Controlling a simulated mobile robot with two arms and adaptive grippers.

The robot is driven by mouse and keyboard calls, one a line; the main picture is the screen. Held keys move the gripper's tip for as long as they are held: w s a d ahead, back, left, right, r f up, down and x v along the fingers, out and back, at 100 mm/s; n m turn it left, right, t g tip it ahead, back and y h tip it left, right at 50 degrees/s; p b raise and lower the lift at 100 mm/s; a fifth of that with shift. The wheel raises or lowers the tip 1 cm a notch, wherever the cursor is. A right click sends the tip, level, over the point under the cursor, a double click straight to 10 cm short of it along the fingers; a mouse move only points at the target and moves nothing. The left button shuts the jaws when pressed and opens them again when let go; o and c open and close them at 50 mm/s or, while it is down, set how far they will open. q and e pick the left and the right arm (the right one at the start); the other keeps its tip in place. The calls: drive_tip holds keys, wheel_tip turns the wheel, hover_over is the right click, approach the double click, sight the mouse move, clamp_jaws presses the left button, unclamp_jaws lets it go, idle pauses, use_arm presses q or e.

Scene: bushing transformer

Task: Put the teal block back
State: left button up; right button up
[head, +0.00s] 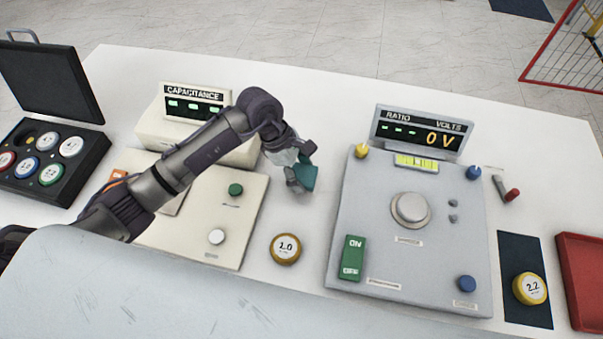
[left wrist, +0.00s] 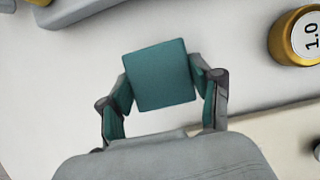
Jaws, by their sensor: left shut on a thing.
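The teal block (head: 309,177) is in my left gripper (head: 300,167) in the head view, above the white table between the two instrument panels. In the left wrist view the block (left wrist: 158,75) shows one square face between the two fingertips of the left gripper (left wrist: 165,85). The left gripper is shut on the block, which appears held clear of the table. My right gripper is not in view.
The cream capacitance unit (head: 200,225) lies under my left arm. The grey ratio panel (head: 375,215) is to the right. A gold 1.0 disc (head: 286,249) stands between them. An open black case (head: 95,165) is at left, a red tray (head: 585,270) at right.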

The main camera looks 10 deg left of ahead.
use_arm(q)
drive_tip(key=shift+f+p, duration=0.3)
drive_tip(key=shift+f, duration=0.8)
drive_tip(key=shift+f+b, duration=0.25)
drive_tip(key=shift+b, duration=0.1)
drive_tip(key=o, duration=0.9)
drive_tip(key=shift+r, duration=0.1)
drive_tip(key=shift+o, duration=1)
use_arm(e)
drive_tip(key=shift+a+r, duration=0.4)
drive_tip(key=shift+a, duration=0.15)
use_arm(q)
drive_tip(key=shift+r, duration=0.1)
